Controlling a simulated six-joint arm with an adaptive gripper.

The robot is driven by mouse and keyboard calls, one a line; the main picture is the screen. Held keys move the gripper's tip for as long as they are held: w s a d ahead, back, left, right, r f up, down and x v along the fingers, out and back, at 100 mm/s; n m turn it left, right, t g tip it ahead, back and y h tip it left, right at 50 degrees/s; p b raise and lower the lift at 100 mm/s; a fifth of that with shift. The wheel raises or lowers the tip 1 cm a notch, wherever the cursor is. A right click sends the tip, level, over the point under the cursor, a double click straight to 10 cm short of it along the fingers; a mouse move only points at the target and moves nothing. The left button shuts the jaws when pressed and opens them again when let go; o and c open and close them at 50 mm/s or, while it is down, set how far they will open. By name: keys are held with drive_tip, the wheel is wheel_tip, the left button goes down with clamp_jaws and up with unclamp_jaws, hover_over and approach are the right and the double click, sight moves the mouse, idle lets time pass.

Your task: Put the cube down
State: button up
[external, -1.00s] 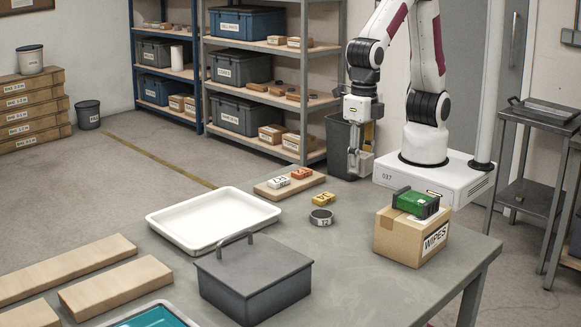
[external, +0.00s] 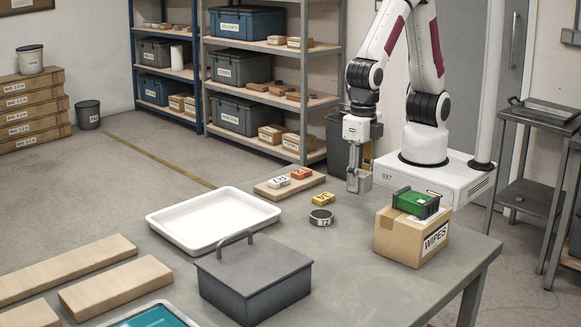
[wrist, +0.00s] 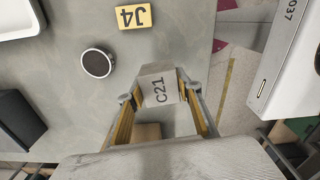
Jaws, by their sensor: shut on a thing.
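My gripper (external: 358,183) points down just left of my base in the external view. It is shut on a grey cube (wrist: 158,90) marked C21. In the wrist view the cube sits between the two fingertips, close to the table's edge. In the external view the fingers partly hide the cube. I cannot tell whether it touches the grey table (external: 345,270) or is a little above it.
A board (external: 262,187) with blocks is farther left. A WIPES carton (external: 398,241) carrying a green item (external: 410,203) stands right. Bare table lies in front.

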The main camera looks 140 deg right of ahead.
sight(361, 172)
drive_tip(key=shift+f, duration=0.1)
drive_tip(key=shift+f, duration=2.2)
drive_tip(key=shift+f, duration=0.15)
drive_tip(key=o, duration=1.3)
drive_tip(key=shift+s+d+r, duration=0.1)
drive_tip(key=shift+r, duration=1.85)
drive_tip(key=shift+s+r, duration=0.1)
drive_tip(key=shift+r, duration=1.85)
